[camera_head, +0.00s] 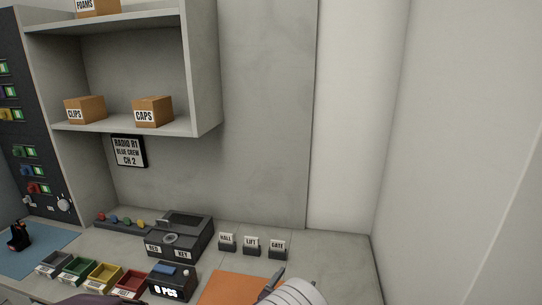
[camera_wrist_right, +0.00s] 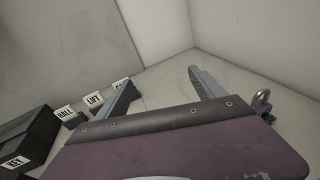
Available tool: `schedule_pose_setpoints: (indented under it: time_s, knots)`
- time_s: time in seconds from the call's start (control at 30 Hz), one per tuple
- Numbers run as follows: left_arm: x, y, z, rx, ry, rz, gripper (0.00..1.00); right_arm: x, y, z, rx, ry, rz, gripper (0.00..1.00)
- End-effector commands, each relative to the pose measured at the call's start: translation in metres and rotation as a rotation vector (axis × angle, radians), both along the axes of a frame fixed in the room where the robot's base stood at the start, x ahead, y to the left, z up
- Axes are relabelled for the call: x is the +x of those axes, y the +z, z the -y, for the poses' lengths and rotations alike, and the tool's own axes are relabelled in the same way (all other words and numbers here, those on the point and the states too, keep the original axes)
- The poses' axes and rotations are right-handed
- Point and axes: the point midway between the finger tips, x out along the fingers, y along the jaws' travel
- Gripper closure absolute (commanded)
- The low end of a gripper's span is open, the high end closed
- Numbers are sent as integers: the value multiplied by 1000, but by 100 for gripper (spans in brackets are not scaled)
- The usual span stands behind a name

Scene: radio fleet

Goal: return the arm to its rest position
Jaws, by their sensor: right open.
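My right gripper (camera_head: 272,284) shows at the bottom edge of the head view, over the orange mat (camera_head: 226,291), with the pale arm behind it. In the right wrist view the right gripper (camera_wrist_right: 162,82) has its two grey fingers spread wide apart, with nothing between them. Beyond the fingers are the bare counter and the wall corner. My left gripper is not in view.
Small HALL (camera_head: 227,243), LIFT (camera_head: 251,247) and GATE (camera_head: 278,250) blocks stand near the wall. Left of them are a dark KEY box (camera_head: 180,236), a display box (camera_head: 172,282) and coloured trays (camera_head: 104,276). A shelf (camera_head: 205,125) overhangs the left.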

Motion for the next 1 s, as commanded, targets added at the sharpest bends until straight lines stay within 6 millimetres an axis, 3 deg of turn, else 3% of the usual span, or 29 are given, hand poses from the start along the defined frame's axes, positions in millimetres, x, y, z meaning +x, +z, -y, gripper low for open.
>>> schedule_pose_setpoints:
  time_s: [0.17,0.27,0.37,0.43,0.5,0.6,0.73,0.87,0.9,1.0]
  knots:
    - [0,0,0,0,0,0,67,-25,-7,66,138,-242,-76,21]
    - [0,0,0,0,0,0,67,-54,-16,108,268,-434,-126,21]
    - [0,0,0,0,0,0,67,-105,-29,150,486,-708,-166,21]
    - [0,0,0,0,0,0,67,-153,-41,166,722,-959,-169,21]
    - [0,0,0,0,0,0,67,-192,-50,164,977,-1194,-133,21]
    - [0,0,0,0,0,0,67,-220,-54,146,1309,-1454,-28,21]
    - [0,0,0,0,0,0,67,-224,-45,126,1687,-1687,175,21]
    - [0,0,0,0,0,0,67,-212,-27,122,2025,-1841,446,21]
    - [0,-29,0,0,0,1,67,-216,-60,119,2003,-1861,431,21]
    - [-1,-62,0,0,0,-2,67,-225,-95,115,1960,-1901,411,21]
